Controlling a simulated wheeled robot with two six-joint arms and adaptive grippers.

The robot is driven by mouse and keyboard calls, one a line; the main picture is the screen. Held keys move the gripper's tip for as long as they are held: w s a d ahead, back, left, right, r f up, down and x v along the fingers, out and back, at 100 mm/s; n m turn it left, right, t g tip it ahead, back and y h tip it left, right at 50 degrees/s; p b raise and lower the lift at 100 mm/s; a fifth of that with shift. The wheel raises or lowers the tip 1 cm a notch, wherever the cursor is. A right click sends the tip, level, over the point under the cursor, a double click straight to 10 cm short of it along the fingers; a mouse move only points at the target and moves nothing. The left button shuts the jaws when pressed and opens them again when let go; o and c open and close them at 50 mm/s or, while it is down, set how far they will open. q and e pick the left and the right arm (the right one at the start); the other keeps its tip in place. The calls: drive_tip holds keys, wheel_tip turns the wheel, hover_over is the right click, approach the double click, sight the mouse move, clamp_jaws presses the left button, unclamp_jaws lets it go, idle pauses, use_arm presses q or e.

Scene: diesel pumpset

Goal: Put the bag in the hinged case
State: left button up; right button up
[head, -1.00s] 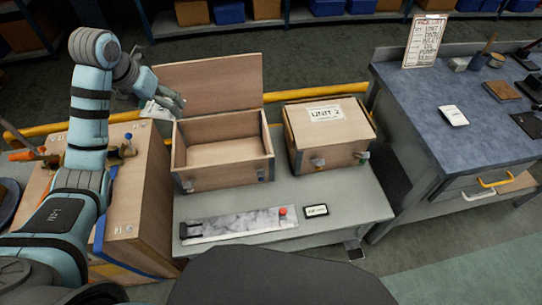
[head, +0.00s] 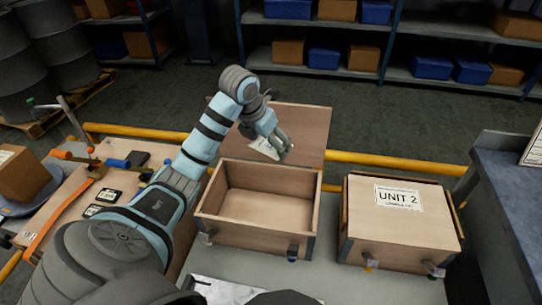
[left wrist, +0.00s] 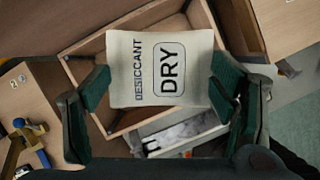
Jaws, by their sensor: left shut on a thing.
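The white bag (head: 264,148), printed "DESICCANT DRY", is held in my left gripper (head: 284,151). In the left wrist view the bag (left wrist: 147,70) sits between the two green-padded fingers of the gripper (left wrist: 160,88), with its printed face toward the camera. The hinged case (head: 250,238) is a light wooden box. Its lid (head: 305,128) stands open at the back, and its inside looks empty. The bag hangs above the back part of the case, in front of the lid. In the left wrist view the bag hides much of the case (left wrist: 205,22). My right gripper is out of view.
A closed wooden box labelled "UNIT 2" (head: 400,225) stands right of the case. A wooden crate top with tools and cards (head: 75,205) lies to the left. A yellow rail (head: 400,164) runs behind. A blue-topped bench (head: 505,215) is at the right.

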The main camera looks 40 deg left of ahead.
use_arm(q)
wheel_tip(320, 180, down, 12)
drive_tip(key=s+a+b, duration=0.2)
drive_tip(key=s+b, duration=0.1)
drive_tip(key=b, duration=0.4)
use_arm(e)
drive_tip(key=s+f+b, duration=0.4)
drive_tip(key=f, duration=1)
use_arm(q)
drive_tip(key=b, duration=0.2)
hover_over(265, 217)
drive_tip(key=s, duration=0.1)
wheel_tip(265, 217, down, 10)
drive_tip(key=f, duration=0.1)
drive_tip(key=shift+n, duration=0.3)
wheel_tip(265, 217, down, 14)
drive_tip(key=b, duration=0.5)
drive_tip(key=shift+s+d+r, duration=0.15)
drive_tip(key=shift+r, duration=0.1)
drive_tip(key=shift+f, duration=0.2)
drive_tip(key=shift+r, duration=0.1)
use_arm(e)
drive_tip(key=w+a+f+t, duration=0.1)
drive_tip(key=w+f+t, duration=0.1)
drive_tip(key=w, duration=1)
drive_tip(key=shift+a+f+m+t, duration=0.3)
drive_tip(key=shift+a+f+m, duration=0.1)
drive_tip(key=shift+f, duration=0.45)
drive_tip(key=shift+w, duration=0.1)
